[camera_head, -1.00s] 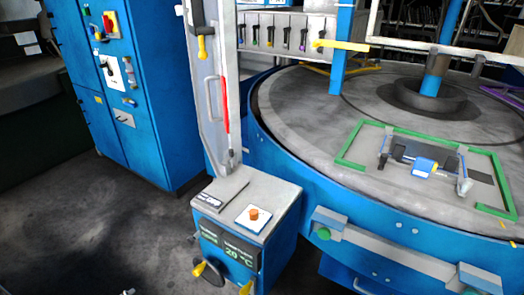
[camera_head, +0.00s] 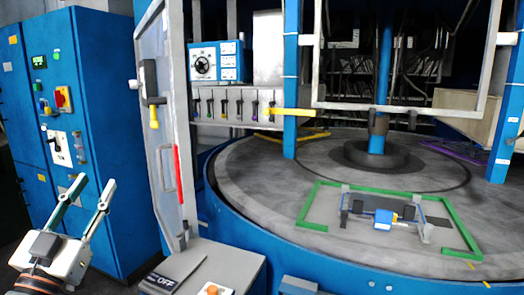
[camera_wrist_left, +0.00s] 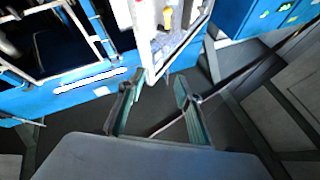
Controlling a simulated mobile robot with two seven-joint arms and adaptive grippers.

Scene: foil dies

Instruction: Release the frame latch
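My left gripper (camera_head: 95,188) is at the lower left of the head view. Its two fingers are apart, with nothing between them. It also shows open in the left wrist view (camera_wrist_left: 158,88). A black latch with a yellow handle (camera_head: 154,116) hangs on the light grey upright frame (camera_head: 170,150), up and to the right of the gripper and apart from it. A yellow handle (camera_wrist_left: 167,16) shows at the top of the left wrist view, beyond the fingertips. I cannot tell the latch's state. My right gripper is not in view.
A blue cabinet (camera_head: 105,130) with switches stands behind the left gripper. A control box with an orange button (camera_head: 212,290) is at bottom centre. A round grey table (camera_head: 260,185) carries a green frame (camera_head: 312,205). A yellow bar (camera_head: 290,112) juts out near a blue post.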

